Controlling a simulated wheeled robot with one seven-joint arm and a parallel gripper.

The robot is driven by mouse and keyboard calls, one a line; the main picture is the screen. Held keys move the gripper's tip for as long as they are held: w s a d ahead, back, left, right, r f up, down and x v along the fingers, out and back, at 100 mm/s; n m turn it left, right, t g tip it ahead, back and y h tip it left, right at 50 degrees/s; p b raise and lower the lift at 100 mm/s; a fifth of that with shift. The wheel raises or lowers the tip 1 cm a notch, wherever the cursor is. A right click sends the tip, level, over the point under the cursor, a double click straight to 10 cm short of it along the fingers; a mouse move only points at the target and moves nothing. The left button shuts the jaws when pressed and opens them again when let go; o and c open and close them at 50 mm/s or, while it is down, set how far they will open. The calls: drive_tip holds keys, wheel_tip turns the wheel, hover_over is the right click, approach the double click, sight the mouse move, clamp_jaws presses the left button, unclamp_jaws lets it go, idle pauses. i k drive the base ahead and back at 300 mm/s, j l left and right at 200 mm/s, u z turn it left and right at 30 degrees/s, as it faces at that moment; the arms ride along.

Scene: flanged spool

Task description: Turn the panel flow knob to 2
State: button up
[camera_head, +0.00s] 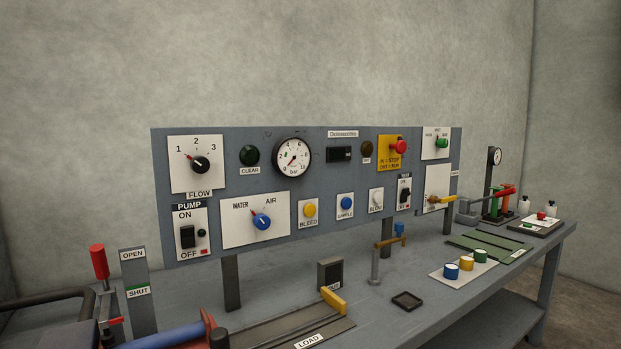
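The flow knob (201,165) is a black round knob on a white plate (182,178) labelled FLOW, at the upper left of the grey panel (285,199). The plate carries the numbers 1, 2 and 3 in an arc, with 1 at the left, 2 at the top and 3 at the right. The knob's red pointer is turned up and left, toward 1. The knob is unobstructed in the head view. My gripper is not in this view.
Below FLOW are the PUMP switch (187,236) and the blue WATER/AIR knob (262,221). A CLEAR button (250,155) and pressure gauge (292,158) are to the right.

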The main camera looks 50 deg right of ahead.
sight(200, 164)
drive_tip(key=i+j+z, duration=0.1)
drive_tip(key=j, duration=0.3)
drive_tip(key=i+j+z, duration=0.15)
drive_tip(key=j, duration=0.25)
drive_tip(key=i+j+z, duration=0.1)
drive_tip(key=i+j, duration=0.15)
drive_tip(key=j, duration=0.15)
drive_tip(key=i+j+z, duration=0.15)
drive_tip(key=j, duration=0.25)
drive_tip(key=i+j+z, duration=0.1)
drive_tip(key=j, duration=0.35)
